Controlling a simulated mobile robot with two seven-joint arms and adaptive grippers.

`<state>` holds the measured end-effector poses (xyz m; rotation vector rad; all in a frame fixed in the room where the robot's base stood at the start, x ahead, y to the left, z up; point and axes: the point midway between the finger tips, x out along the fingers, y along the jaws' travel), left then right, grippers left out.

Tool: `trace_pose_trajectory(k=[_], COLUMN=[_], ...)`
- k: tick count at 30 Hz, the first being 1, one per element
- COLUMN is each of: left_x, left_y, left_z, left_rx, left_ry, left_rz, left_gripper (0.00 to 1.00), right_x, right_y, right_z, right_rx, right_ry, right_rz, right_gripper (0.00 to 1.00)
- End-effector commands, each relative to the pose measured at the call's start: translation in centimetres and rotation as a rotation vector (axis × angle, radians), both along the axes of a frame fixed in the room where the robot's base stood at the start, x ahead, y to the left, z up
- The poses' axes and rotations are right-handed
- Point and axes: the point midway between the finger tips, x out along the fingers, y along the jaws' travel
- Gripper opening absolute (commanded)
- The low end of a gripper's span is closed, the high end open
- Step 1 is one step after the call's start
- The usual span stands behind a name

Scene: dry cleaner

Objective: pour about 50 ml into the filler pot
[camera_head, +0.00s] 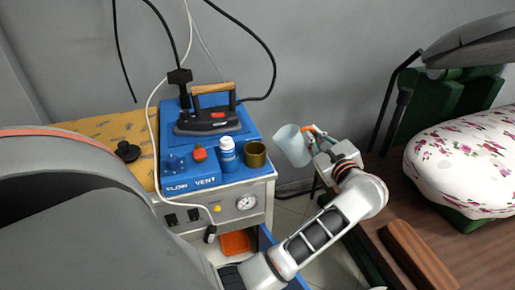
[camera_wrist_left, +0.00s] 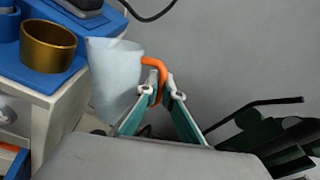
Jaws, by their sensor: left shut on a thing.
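A pale translucent jug (camera_head: 292,146) with an orange handle hangs in the air just right of the blue steam station. It also shows in the left wrist view (camera_wrist_left: 115,82). My left gripper (camera_head: 318,137) is shut on the jug's handle (camera_wrist_left: 157,72). The jug leans a little in the head view; I cannot see any liquid in it or a stream from it. The brass-coloured filler pot (camera_head: 254,155) stands open on the station's right front corner, left of the jug and apart from it. In the wrist view the pot (camera_wrist_left: 47,45) looks empty inside. My right gripper is out of view.
An iron (camera_head: 208,119) with a wooden handle rests on the blue station top (camera_head: 239,128). A flowered ironing board (camera_head: 465,160) is at the right. Cables hang behind the station.

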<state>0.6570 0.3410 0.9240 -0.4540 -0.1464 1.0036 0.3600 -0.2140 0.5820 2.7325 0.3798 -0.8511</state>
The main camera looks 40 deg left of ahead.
Motion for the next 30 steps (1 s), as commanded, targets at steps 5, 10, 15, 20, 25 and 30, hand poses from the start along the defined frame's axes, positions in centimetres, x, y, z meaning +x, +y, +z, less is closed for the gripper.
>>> trace_pose_trajectory(k=[5,10,15,20,25,30], left_x=[1.1,1.9,2.5,2.8,2.8,2.8], left_y=[-1.1,-1.7,-2.2,-2.5,-2.5,-2.5], left_z=[-2.4,-3.8,-2.6,-2.4,-2.5,-2.5], left_rx=[0.098,0.185,0.267,0.312,0.323,0.321], left_ry=[0.113,0.207,0.289,0.339,0.352,0.351], left_rz=[0.0,0.001,0.004,0.004,0.004,0.004], left_gripper=[0.0,0.0,0.0,0.0,0.0,0.0], right_x=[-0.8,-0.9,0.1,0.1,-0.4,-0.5], right_y=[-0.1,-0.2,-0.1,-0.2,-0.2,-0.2], right_z=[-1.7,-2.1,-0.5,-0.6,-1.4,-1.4], right_rx=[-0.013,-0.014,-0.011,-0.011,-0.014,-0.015], right_ry=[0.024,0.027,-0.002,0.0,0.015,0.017], right_rz=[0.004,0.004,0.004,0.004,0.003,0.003], right_gripper=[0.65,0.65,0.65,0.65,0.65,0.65])
